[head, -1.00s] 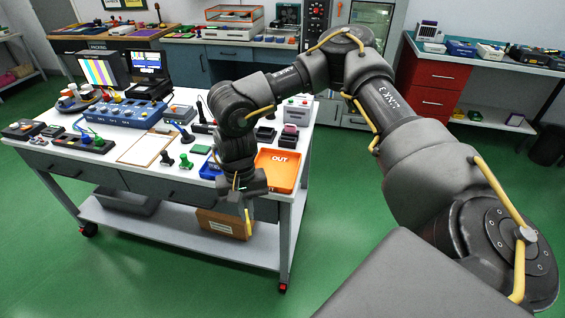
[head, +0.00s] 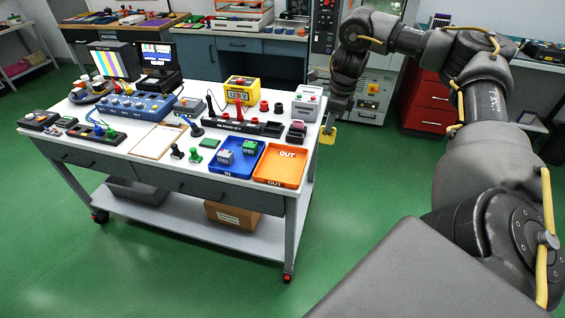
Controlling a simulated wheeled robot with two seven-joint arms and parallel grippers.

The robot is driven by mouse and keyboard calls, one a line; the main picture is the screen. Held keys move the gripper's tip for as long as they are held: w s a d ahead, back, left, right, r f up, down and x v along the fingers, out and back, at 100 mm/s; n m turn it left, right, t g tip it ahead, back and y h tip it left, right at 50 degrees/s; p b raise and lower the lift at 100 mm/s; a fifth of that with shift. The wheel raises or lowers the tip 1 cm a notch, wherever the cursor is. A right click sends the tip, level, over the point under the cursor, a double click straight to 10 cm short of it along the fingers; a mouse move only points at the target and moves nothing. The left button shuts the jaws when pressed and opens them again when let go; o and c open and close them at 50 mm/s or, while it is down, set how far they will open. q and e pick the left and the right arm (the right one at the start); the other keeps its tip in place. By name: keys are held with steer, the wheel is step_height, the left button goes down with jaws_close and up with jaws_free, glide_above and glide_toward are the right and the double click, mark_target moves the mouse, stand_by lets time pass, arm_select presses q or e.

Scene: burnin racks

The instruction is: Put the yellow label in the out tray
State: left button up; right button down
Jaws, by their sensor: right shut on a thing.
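The yellow label (head: 327,136) hangs from my right gripper (head: 330,126), just off the right edge of the table in the head view. The gripper is shut on it and points down. The orange out tray (head: 263,176), marked OUT, lies at the table's front right corner. It looks empty. The gripper and label are to the right of the tray and farther back, apart from it. My left gripper is not in view.
A blue tray (head: 215,171) with a few small blocks sits left of the out tray. A black strip (head: 235,126), a yellow meter (head: 240,91) and a white box (head: 307,103) stand behind. Green floor (head: 365,220) lies open to the table's right.

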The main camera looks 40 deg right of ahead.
steer(key=w+a+f, duration=0.2)
steer(key=w+f, duration=0.1)
steer(key=f, duration=0.1)
steer(key=w+a+f, duration=0.3)
steer(key=w+f, duration=0.1)
steer(key=w+a+f, duration=0.3)
steer(key=w+f, duration=0.1)
steer(key=shift+a+f, duration=0.15)
steer(key=shift+f, duration=0.3)
steer(key=shift+b, duration=0.3)
steer(key=shift+f, duration=0.2)
steer(key=c, duration=1.6)
jaws_free()
